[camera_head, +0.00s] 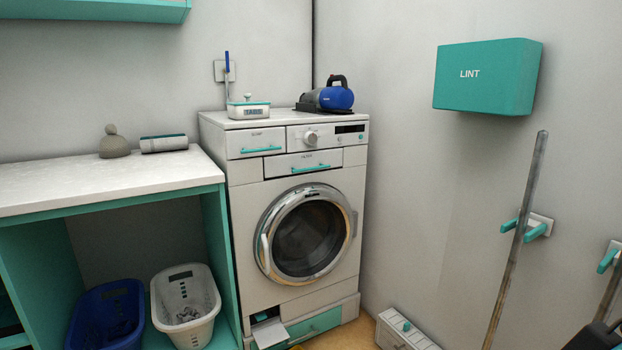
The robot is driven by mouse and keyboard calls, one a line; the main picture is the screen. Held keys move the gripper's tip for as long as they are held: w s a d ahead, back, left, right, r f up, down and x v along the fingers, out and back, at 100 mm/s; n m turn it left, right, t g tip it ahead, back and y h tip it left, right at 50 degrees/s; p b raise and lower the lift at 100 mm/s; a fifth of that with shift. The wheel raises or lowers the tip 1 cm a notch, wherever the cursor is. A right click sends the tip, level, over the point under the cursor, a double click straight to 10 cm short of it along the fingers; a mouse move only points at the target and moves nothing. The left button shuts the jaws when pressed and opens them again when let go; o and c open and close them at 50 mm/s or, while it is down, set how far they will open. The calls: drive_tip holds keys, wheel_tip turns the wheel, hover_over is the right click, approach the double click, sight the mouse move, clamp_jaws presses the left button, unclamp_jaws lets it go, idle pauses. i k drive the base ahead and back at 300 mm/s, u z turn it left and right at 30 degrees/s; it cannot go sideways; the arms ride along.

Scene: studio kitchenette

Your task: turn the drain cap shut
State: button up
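The white washing machine (240,230) stands in the middle of the view, its round door (305,233) looking closed. At its lower left, a small white flap (270,332) hangs open below a dark recess (264,315). I cannot make out a drain cap there; the recess is too small and dark to tell what is inside. My gripper is not in view.
A teal drawer front (316,326) sits right of the flap. A grey-white box (402,333) stands on the floor to the right. Laundry baskets, one blue (108,316) and one white (186,305), stand left. A pole (516,240) leans at right. Dark parts show at bottom right.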

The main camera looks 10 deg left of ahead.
sight(260, 316)
drive_tip(key=u, duration=0.35)
drive_tip(key=i, duration=0.9)
drive_tip(key=u, duration=0.6)
